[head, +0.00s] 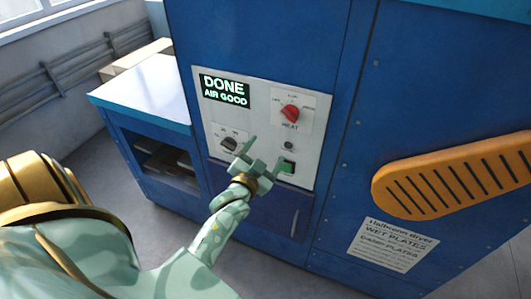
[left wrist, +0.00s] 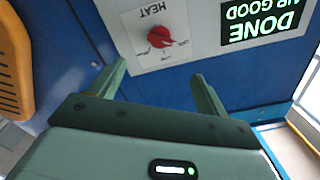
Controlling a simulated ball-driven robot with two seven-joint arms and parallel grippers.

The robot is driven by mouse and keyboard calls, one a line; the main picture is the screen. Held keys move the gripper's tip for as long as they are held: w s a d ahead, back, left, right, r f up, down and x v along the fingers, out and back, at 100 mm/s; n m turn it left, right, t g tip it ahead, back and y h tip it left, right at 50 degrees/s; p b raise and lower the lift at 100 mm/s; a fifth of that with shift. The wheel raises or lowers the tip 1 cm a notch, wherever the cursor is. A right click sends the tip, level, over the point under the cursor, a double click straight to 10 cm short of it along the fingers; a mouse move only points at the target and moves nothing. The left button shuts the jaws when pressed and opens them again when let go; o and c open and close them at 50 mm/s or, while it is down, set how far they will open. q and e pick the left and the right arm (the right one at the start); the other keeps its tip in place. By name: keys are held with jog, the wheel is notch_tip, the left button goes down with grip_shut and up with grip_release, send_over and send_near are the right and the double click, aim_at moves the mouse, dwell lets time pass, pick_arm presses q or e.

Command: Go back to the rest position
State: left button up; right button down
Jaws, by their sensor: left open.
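My left gripper (head: 266,152) is open and empty in front of the lower part of the white control panel (head: 258,92) on the blue dryer. In the head view its fingers overlap the area between the black knob (head: 229,144) and the green button (head: 287,166); I cannot tell the gap to the panel. The left wrist view shows its two fingers (left wrist: 158,74) spread with nothing between them. The red heat knob (head: 290,113) and the lit display (head: 225,90) reading "DONE AIR GOOD" are above it. My right gripper is not in view.
The blue dryer cabinet (head: 345,190) fills the middle and right. An orange slotted handle-like part (head: 455,178) juts out at right, above a paper notice (head: 392,246). A lower blue unit (head: 150,110) with an open shelf stands left. Grey floor shows at lower left.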

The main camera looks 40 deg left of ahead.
pick_arm(q)
jog(key=s+d+f+g+h+b, duration=0.1)
jog(key=s+d+f+g+b, duration=0.25)
jog(key=f, duration=0.95)
jog(key=s+d+f+n+g+h+b, duration=0.15)
jog(key=s+f, duration=0.25)
jog(key=f, duration=0.8)
jog(key=s+d+f+g+h+b, duration=0.1)
jog(key=s+d+f+g+b, duration=0.25)
jog(key=f, duration=0.95)
jog(key=s+f+m+g+b, duration=0.2)
jog(key=s+f+g+b, duration=0.6)
jog(key=s+f, duration=2.4)
jog(key=h+b, duration=0.1)
jog(key=b, duration=0.7)
jog(key=shift+s+d, duration=0.3)
jog(key=shift+s, duration=0.1)
